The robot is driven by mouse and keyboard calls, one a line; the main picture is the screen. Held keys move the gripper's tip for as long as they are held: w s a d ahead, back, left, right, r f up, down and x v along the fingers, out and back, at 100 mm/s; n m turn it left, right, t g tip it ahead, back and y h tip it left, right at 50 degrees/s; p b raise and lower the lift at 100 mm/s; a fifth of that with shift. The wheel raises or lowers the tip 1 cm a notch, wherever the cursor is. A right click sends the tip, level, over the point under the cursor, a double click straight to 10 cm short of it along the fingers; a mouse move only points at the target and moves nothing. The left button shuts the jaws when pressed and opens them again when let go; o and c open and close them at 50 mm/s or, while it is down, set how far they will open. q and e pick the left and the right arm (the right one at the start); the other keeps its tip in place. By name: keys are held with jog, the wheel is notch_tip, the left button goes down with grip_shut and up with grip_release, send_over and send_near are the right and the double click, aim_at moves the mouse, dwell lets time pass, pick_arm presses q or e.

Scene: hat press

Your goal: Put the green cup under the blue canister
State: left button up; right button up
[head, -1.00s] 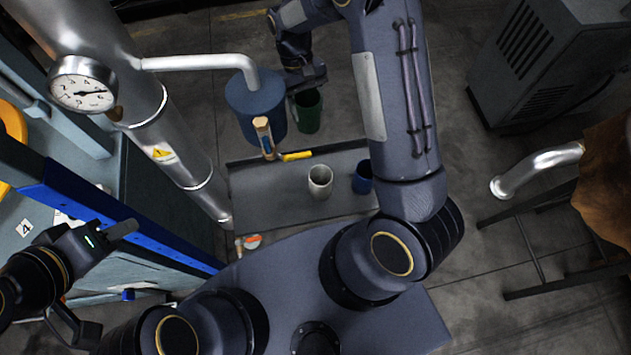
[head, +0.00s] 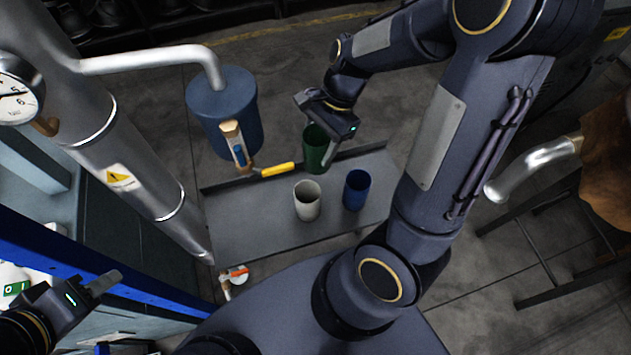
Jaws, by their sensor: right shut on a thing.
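The green cup (head: 314,157) is upright in the head view, to the right of the blue canister (head: 236,98) and apart from it. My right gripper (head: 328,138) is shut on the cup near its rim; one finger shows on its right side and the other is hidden. The blue canister has a tap with a yellow handle (head: 278,169) low on its front, above the tray's back left part. My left gripper (head: 98,303) is at the lower left, empty and open, with its lower finger out of the picture.
A grey tray (head: 245,225) lies below the canister. A white cup (head: 307,201) and a blue cup (head: 356,190) stand on it, with bare room on its left. A silver pipe (head: 125,150) and a blue beam (head: 120,285) stand at left.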

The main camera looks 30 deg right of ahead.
aim_at(318, 174)
notch_tip(318, 174, down, 13)
jog(key=b, duration=0.3)
jog(key=shift+r, duration=0.1)
jog(key=shift+f, duration=0.2)
jog(key=o, duration=1)
jog(key=shift+r, duration=0.1)
